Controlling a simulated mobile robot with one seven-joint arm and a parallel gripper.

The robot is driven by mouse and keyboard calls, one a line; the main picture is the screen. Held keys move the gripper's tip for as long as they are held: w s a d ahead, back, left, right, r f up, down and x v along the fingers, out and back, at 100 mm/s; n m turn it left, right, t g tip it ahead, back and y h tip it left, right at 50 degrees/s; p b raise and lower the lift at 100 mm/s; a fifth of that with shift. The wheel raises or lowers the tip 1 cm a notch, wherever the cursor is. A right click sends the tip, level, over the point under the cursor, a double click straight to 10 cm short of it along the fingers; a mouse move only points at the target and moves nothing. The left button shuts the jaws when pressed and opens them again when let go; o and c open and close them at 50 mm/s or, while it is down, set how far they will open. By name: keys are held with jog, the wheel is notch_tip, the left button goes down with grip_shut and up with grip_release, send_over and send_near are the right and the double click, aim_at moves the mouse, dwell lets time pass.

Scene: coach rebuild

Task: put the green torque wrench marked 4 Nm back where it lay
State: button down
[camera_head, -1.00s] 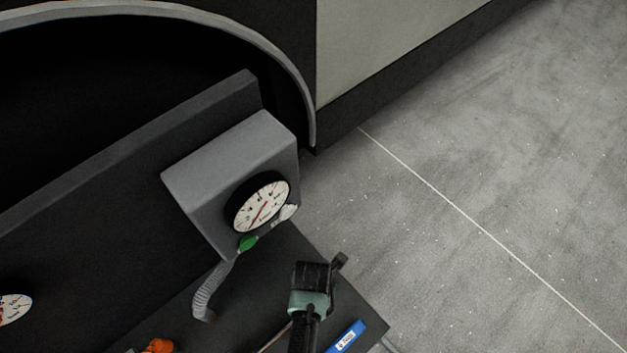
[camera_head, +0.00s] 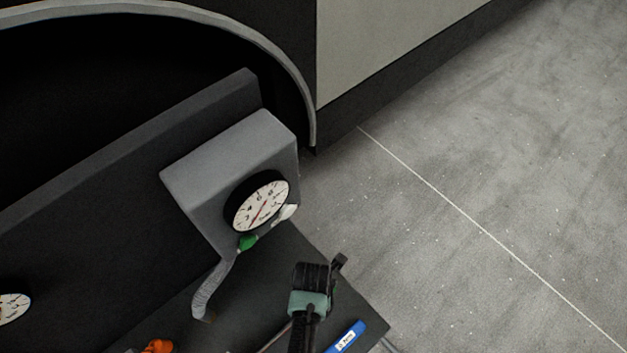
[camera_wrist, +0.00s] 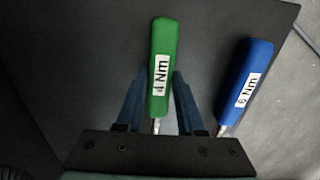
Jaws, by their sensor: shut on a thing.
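The green torque wrench (camera_wrist: 163,50) marked 4 Nm shows in the wrist view, its green handle pointing up the picture and its metal shaft toward my palm. My gripper (camera_wrist: 158,90) is shut on it, with one finger on each side of the handle's lower part. I cannot tell whether the wrench touches the dark surface beneath. In the head view my gripper's fingers and the green wrench are not clearly visible behind my arm.
A blue wrench (camera_wrist: 246,75) marked 6 Nm lies to the right; it shows in the head view too (camera_head: 345,337). A grey box with a dial gauge (camera_head: 258,203) and a grey hose (camera_head: 210,290) stand on the dark bench (camera_head: 255,285). An orange item (camera_head: 158,346) lies at lower left.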

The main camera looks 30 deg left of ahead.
jog(key=shift+c, duration=2.2)
grip_release()
notch_tip(320, 180, up, 13)
jog(key=p, duration=0.4)
jog(key=shift+s, duration=0.15)
